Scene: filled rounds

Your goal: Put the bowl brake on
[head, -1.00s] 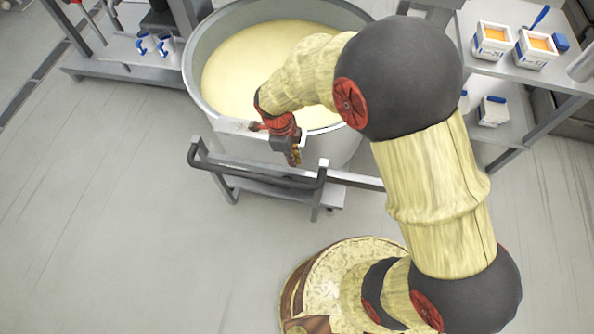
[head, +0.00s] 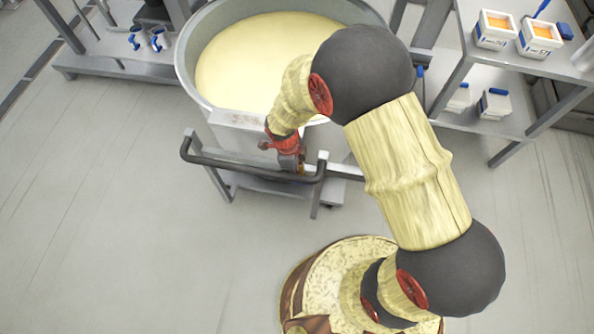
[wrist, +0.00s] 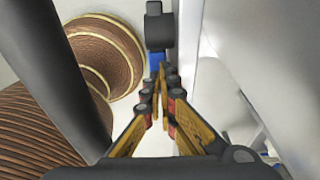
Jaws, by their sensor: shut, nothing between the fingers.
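The large steel bowl (head: 186,75), full of pale dough or batter, stands on a wheeled frame with a dark push handle (head: 235,171). My gripper (head: 299,166) is at the bowl's near side, between its wall and the handle, pointing down. In the wrist view my gripper (wrist: 160,78) has its fingers together with nothing between them. Just beyond the fingertips are a dark block (wrist: 158,30) and a small blue part (wrist: 155,60); I cannot tell whether these are the brake. The fingers partly hide the blue part.
The dark handle tube (wrist: 62,75) runs close on the left in the wrist view. A shelf rack (head: 452,75) with white tubs stands at the right. Another rack (head: 110,68) stands at the upper left. The floor at the left is clear.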

